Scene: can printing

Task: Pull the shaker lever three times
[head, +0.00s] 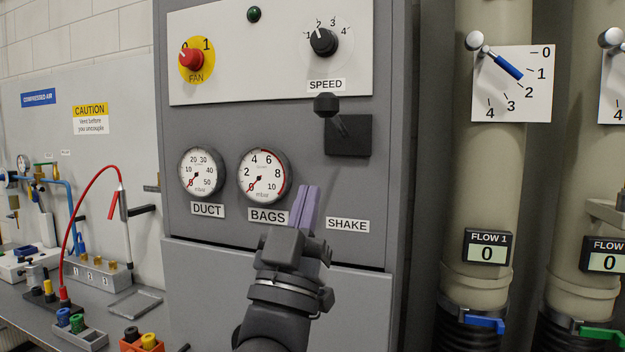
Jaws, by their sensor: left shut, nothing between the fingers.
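The shaker lever (328,106) is a dark stalk with a black knob. It rises from a black square plate (349,136) on the grey cabinet, above the SHAKE label (348,225). The knob is up, just below the SPEED label. My left gripper (306,192) has purple fingers, held together and empty, pointing up. It is below and a little left of the lever, apart from it, between the BAGS and SHAKE labels. My right gripper is not in view.
The cabinet front also carries a red FAN switch (191,57), a SPEED knob (323,42) and two gauges, DUCT (202,173) and BAGS (264,176). Pipes with flow displays (487,247) stand at right. A cluttered bench (105,318) is at left.

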